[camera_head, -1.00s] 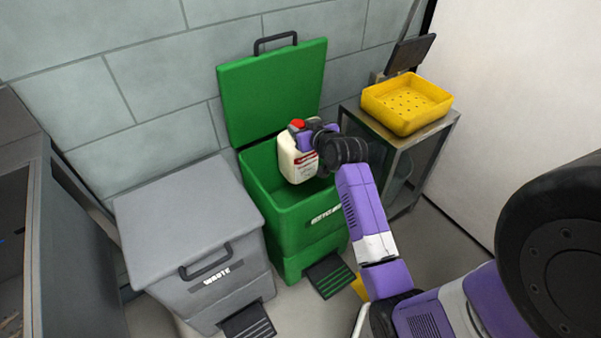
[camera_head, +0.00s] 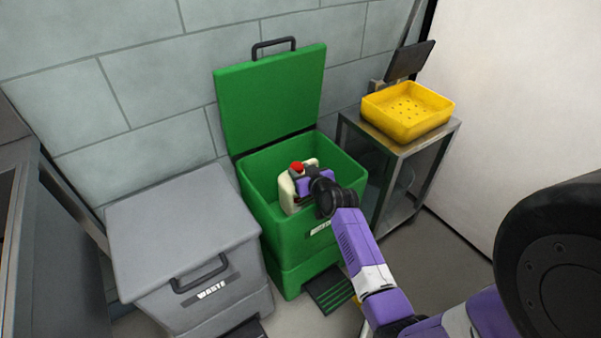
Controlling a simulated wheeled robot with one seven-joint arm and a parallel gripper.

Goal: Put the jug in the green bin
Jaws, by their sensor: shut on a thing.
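The jug (camera_head: 287,193) is cream-coloured with a red cap. It is upright and sits partly inside the mouth of the green bin (camera_head: 285,238), with its top near rim level. The bin's lid (camera_head: 270,100) stands open against the wall. My gripper (camera_head: 303,180) is shut on the jug near its top, and my arm reaches over the bin's front right rim. The jug's lower part is hidden by the bin's front wall. I cannot tell whether the jug touches the bin's floor.
A grey waste bin (camera_head: 180,235) with a closed lid stands left of the green bin. A metal stand (camera_head: 405,165) holds a yellow tray (camera_head: 405,112) on the right. A black pedal (camera_head: 331,289) sticks out at the green bin's foot. A tiled wall is behind.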

